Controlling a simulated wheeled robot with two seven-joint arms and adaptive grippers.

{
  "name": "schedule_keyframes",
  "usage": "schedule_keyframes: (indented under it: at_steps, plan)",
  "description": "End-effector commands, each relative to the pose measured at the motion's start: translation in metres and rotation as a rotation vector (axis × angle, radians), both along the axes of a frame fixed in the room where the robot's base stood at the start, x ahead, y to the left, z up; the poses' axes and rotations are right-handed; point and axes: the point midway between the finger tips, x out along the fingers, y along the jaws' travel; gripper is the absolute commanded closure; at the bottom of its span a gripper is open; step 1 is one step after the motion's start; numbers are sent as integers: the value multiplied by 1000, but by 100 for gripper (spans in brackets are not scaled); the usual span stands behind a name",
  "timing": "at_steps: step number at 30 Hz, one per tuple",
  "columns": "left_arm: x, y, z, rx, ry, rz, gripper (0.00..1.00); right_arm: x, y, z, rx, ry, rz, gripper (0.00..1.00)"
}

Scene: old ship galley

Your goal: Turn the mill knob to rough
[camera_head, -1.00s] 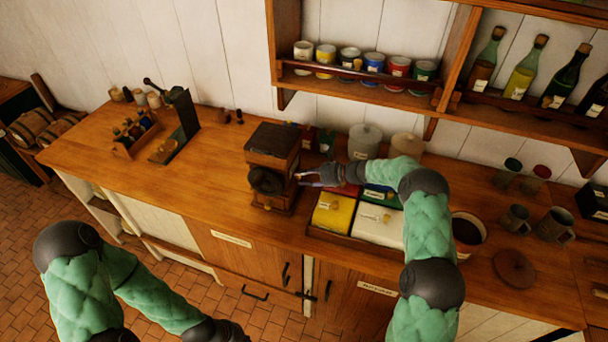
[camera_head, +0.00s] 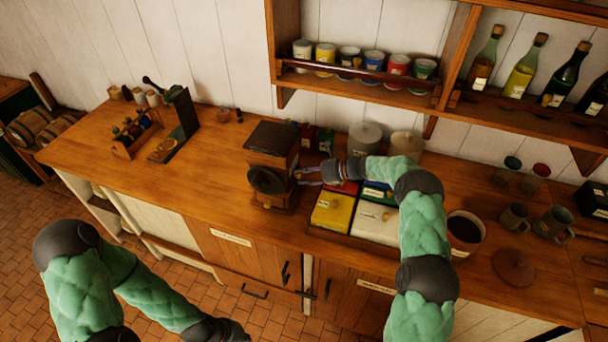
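The mill (camera_head: 272,145) is a dark wooden box on the counter, with a round black part (camera_head: 267,180) on its front. A small light knob shows on its right side, close to my gripper; its setting is too small to read. My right gripper (camera_head: 302,176) reaches in from the right, its fingertips at the mill's right side by the knob. The fingers look slightly apart, but I cannot tell whether they touch or hold the knob. My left arm is low at the left; its gripper is cut off or hidden at the bottom edge.
Yellow (camera_head: 332,211) and white (camera_head: 376,224) boxes sit in a tray under my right forearm. Grey canisters (camera_head: 364,137) stand behind. A shelf with cups (camera_head: 349,60) hangs above.

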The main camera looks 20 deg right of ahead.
Motion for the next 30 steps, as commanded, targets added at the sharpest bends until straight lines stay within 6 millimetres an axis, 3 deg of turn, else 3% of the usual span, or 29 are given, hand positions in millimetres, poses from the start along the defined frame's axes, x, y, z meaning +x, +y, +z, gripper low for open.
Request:
schedule_keyframes:
  at_steps: [1, 2, 14, 30]
  plan:
    - [0, 0, -1, 0, 0, 0, 100, -5, 0, -12, -2, 18, -1, 48]
    - [0, 0, -1, 0, 0, 0, 100, -5, 0, -11, -3, 17, 0, 44]
    - [0, 0, 0, 0, 0, 0, 100, -4, -4, -3, -1, 6, -1, 44]
    - [0, 0, 0, 0, 0, 0, 100, -43, -83, 29, -2, 10, -3, 44]
